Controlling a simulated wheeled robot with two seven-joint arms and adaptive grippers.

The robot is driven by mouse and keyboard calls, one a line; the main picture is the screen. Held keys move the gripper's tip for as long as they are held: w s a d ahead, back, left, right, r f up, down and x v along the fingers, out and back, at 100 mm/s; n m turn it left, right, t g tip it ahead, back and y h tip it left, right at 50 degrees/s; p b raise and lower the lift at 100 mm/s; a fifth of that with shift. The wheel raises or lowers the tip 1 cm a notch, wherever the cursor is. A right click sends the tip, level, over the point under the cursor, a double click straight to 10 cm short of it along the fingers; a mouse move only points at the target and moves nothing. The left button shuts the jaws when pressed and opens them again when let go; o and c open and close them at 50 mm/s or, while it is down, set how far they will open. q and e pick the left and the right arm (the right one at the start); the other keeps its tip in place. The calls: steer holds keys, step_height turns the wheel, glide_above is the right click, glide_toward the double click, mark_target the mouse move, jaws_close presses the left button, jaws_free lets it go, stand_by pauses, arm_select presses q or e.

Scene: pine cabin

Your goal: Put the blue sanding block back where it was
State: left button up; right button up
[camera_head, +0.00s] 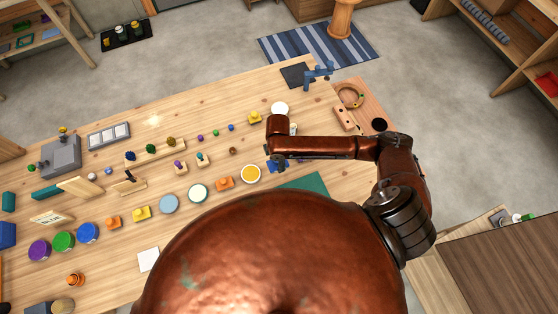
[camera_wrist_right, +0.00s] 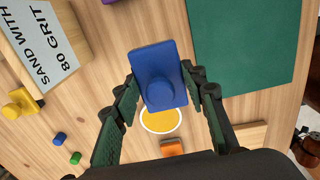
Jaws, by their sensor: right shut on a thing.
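The blue sanding block (camera_wrist_right: 155,70) sits between the two fingers of my right gripper (camera_wrist_right: 160,82) in the right wrist view. It is a flat blue slab with a raised round knob, and the gripper is shut on it. In the head view, a bit of the blue block (camera_head: 271,165) shows under my right arm, over the table (camera_head: 215,103) and near the green mat (camera_head: 308,181). My right arm hides most of the gripper there. I cannot tell whether the block touches the table. My left gripper is not in view.
A yellow disc with a white rim (camera_wrist_right: 160,121) and an orange block (camera_wrist_right: 171,147) lie near the gripper. A sign reading "SAND WITH 80 GRIT" (camera_wrist_right: 45,45) stands at the upper left. Many small objects crowd the table's left. The green mat (camera_wrist_right: 245,50) looks bare.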

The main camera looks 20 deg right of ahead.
steer(key=w+f, duration=0.1)
steer(key=d+f, duration=0.1)
steer(key=w+f, duration=0.1)
steer(key=shift+w+d+f, duration=0.25)
steer(key=shift+w+f, duration=0.05)
steer(key=shift+f, duration=0.05)
steer(key=shift+w+d+f, duration=0.1)
steer(key=shift+w+f, duration=0.1)
steer(key=shift+f, duration=1.6)
steer(key=shift+f, duration=0.1)
steer(key=o, duration=1.2)
step_height(320, 180, up, 12)
steer(key=shift+r, duration=0.15)
